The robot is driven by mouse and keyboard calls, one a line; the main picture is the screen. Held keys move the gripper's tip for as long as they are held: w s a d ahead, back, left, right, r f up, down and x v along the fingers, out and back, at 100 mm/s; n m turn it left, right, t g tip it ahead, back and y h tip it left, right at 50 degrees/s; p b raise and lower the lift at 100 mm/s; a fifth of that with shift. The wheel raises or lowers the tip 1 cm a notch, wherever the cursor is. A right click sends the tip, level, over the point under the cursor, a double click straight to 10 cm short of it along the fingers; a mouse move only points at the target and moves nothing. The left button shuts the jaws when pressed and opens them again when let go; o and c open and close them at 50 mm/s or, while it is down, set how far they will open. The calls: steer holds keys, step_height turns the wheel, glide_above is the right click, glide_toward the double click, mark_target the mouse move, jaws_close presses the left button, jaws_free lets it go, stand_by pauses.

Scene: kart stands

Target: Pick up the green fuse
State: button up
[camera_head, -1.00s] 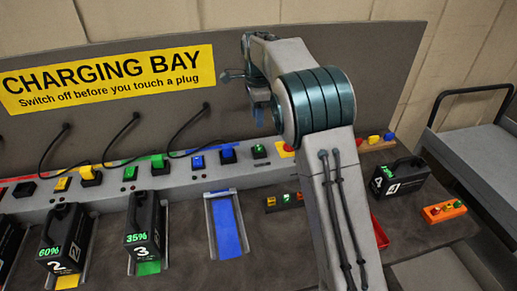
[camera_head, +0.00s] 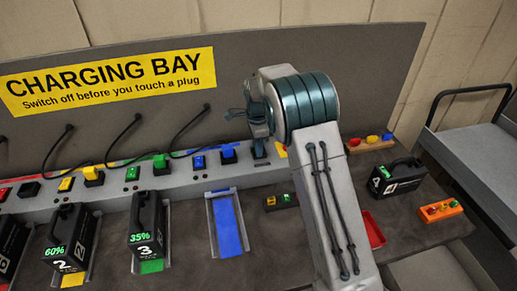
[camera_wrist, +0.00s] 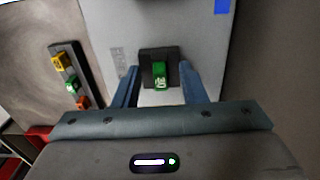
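A green fuse (camera_wrist: 159,74) sits in a black holder (camera_wrist: 146,55) on the grey charging rail in the wrist view. My gripper (camera_wrist: 159,82) is open, with one blue finger on each side of the green fuse. The fingers look apart from it; I cannot tell how much height is left between. In the head view my gripper (camera_head: 259,135) is over the right end of the rail and hides this fuse. A similar green piece (camera_wrist: 71,85) stands between a yellow and an orange one in a small dark rack (camera_wrist: 64,70) to the left.
The rail (camera_head: 205,180) carries several coloured switches and plugs with hanging cables. Black batteries (camera_head: 148,225) stand in front, beside an empty blue bay (camera_head: 228,225). To the right are a red tray (camera_head: 374,232), another battery (camera_head: 397,180) and an orange rack (camera_head: 440,211).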

jaws_close()
steer(key=shift+r, duration=0.1)
